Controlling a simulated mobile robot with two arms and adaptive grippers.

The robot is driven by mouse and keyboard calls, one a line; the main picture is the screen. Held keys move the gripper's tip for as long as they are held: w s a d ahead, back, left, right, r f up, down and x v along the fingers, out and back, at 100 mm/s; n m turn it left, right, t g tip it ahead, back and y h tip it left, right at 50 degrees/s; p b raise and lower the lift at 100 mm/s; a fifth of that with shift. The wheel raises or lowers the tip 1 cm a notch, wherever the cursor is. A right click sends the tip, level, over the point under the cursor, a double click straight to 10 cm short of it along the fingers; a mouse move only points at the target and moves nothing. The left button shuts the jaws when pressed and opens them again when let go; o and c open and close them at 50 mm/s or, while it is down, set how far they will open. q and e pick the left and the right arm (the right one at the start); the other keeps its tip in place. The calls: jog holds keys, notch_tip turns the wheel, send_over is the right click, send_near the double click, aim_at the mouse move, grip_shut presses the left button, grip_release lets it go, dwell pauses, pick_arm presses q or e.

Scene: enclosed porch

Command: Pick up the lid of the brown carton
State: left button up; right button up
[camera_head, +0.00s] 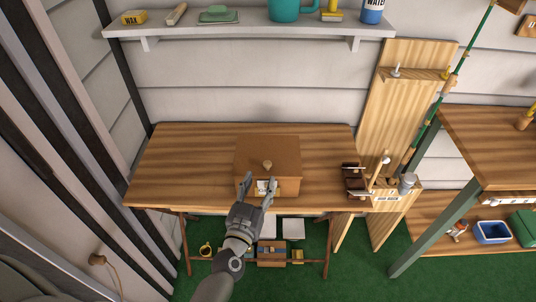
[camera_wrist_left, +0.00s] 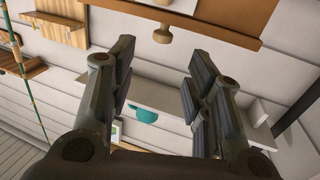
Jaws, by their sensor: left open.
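The brown carton (camera_head: 287,186) stands on the wooden table, with its flat brown lid (camera_head: 255,148) on top. A pale round knob (camera_head: 267,164) sits on the lid. A small whitish label shows on the carton's front, partly between my fingers. My left gripper (camera_head: 258,186) is open and empty at the carton's front side, with its fingertips close to the knob. In the left wrist view, the knob (camera_wrist_left: 162,34) and the lid (camera_wrist_left: 215,20) show at the top, beyond the open left fingers (camera_wrist_left: 160,72). My right gripper is not in view.
The table (camera_head: 185,165) is clear left of the carton. A dark rack-like object (camera_head: 355,182) stands at its right end. A wall shelf (camera_head: 245,28) holds a teal pot (camera_head: 285,10) and other items. A green fishing rod (camera_head: 437,100) leans at the right.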

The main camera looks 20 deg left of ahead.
aim_at(267, 162)
pick_arm(q)
jog(key=w, duration=0.3)
jog(key=shift+w+a+f, duration=0.1)
jog(key=shift+w+f, duration=0.05)
jog(key=shift+w, duration=0.6)
jog(key=shift+w+f+p, duration=0.15)
jog(key=shift+w+p, duration=0.2)
jog(key=shift+w, duration=2)
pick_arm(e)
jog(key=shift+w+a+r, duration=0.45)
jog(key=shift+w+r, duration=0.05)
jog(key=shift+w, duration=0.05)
pick_arm(q)
jog(key=c, duration=1)
grip_shut()
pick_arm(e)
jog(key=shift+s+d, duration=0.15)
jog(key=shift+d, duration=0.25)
